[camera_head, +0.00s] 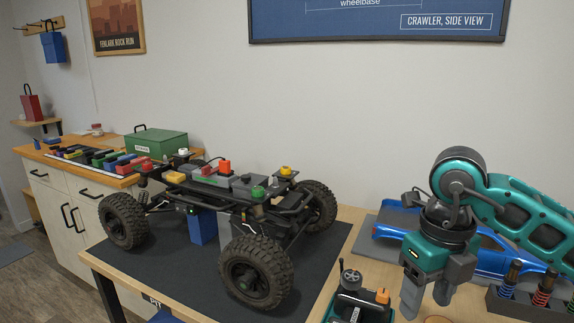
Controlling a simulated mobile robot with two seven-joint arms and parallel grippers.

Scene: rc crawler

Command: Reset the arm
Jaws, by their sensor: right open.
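My right gripper (428,291) is on the right of the head view, on a green and grey arm that comes in from the right edge. It points down, with its two grey fingers apart and nothing seen between them. It hangs in front of a blue truck body (483,262) and partly hides it. The RC crawler chassis (222,183) with big black tyres stands left of the gripper, apart from it, on a dark mat (180,270). My left gripper does not show.
A radio transmitter (357,302) stands left of my right gripper. The left counter holds a green box (156,144) and a row of coloured pieces (97,157). The mat's front left is clear.

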